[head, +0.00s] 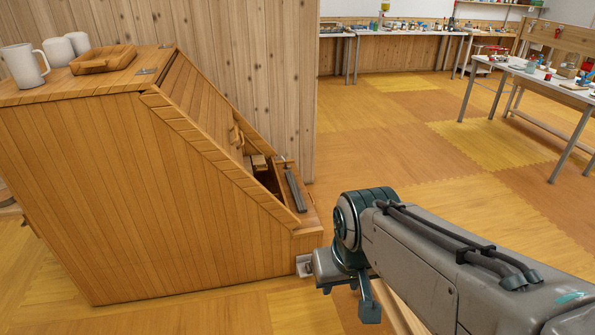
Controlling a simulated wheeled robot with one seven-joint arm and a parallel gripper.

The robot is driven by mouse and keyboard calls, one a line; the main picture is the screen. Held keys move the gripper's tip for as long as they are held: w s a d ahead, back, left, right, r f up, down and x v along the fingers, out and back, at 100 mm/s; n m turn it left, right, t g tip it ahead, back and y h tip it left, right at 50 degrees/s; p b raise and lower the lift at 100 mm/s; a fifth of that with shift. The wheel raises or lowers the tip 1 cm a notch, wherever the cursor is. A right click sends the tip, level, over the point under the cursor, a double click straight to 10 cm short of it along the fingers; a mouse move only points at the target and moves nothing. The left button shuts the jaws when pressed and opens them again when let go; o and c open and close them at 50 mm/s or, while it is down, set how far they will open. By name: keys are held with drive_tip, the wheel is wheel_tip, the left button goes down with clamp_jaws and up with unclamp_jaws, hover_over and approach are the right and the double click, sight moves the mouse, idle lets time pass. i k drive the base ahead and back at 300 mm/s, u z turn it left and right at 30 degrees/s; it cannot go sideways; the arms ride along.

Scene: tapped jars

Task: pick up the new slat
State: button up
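My gripper (345,278) is at the lower middle of the head view, just right of the front lower corner of a sloped wooden cabinet (150,200). Its fingers are not clear enough to tell whether it is open or shut, and I see nothing held in it. A pale wooden strip (393,310) shows at the bottom edge, mostly hidden behind my arm; I cannot tell whether it is the new slat. A dark grey bar (295,190) lies along the cabinet's lower front opening, beside a small wooden block (259,162).
White mugs (24,65) and a wooden tray-like piece (103,60) stand on the cabinet top. A wooden panel wall (240,60) rises behind. A cluttered table (535,75) is at the right and a workbench (400,33) at the back. The floor between is clear.

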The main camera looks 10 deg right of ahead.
sight(411, 321)
drive_tip(key=z, duration=0.3)
drive_tip(key=i, duration=1)
drive_tip(key=z, duration=0.5)
drive_tip(key=k, duration=1.2)
drive_tip(key=z, duration=1.1)
drive_tip(key=i, duration=0.95)
drive_tip(key=u, duration=0.75)
